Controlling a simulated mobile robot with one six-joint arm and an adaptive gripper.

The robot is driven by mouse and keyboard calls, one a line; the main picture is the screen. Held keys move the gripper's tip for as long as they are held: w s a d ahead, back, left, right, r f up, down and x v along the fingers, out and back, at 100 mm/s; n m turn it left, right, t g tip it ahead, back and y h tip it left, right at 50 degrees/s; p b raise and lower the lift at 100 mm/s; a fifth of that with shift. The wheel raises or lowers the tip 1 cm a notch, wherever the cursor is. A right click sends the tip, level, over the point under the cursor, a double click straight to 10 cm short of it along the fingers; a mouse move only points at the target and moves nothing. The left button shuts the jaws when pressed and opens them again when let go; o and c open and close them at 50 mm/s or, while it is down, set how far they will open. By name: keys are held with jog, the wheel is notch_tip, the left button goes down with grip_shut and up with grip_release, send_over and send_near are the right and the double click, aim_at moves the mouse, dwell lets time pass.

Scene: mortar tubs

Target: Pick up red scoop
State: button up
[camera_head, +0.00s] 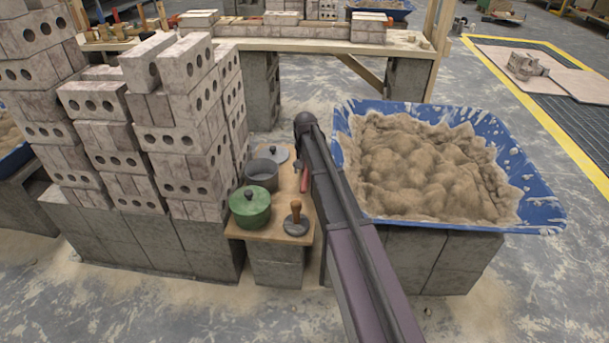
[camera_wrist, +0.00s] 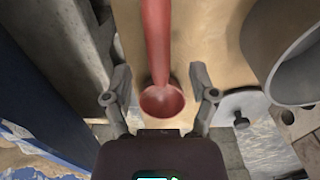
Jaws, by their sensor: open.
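The red scoop (camera_head: 304,180) lies on a small wooden board (camera_head: 271,232), partly hidden by my arm in the head view. In the wrist view the red scoop (camera_wrist: 157,45) shows clearly, its round bowl near the picture's middle and its handle running to the top edge. My gripper (camera_wrist: 160,76) is open, with one finger on each side of the scoop near where handle and bowl meet. No finger visibly touches it. How far the fingers are above the board is hard to tell. The head view hides my gripper behind my arm.
A grey pot (camera_head: 262,174), a green lidded pot (camera_head: 250,207), a grey lid (camera_wrist: 242,117) and a wooden-handled disc (camera_head: 296,222) crowd the same board. A blue tub of mortar (camera_head: 545,212) stands close on the right. Stacked bricks (camera_head: 160,120) rise on the left.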

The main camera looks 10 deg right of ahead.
aim_at(305, 174)
jog(key=shift+f+b, duration=1.4)
jog(key=shift+f, duration=0.3)
grip_shut()
